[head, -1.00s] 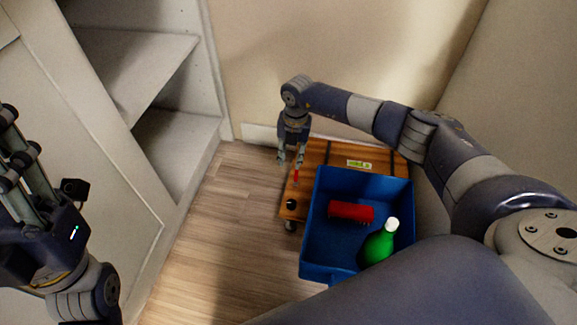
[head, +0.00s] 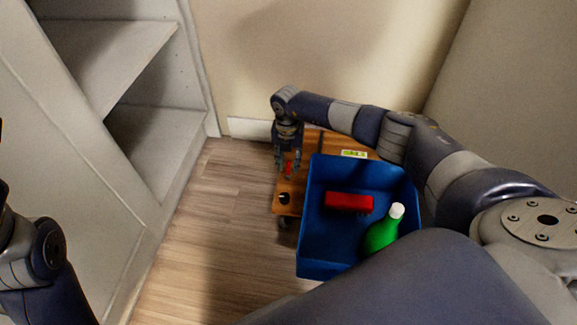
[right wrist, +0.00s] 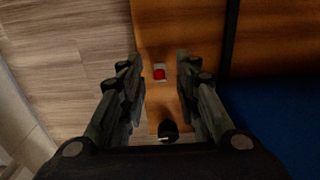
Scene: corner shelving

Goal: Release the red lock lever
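The red lock lever (head: 288,168) stands near the left edge of the wooden dolly (head: 289,194). In the right wrist view the lever (right wrist: 159,74) is a small red spot on a pale plate, in the gap between the fingertips. My right gripper (head: 287,167) points down over it, and its fingers (right wrist: 157,66) are open on either side. I cannot tell whether a finger touches it. My left gripper is out of the head view; only part of my left arm shows at the lower left.
A blue crate (head: 315,218) on the dolly holds a red object (head: 348,202) and a green bottle (head: 381,232) with a white cap. A black caster part (head: 284,198) is at the dolly's corner. White shelving (head: 160,140) stands left. Wooden floor (head: 200,240) between is clear.

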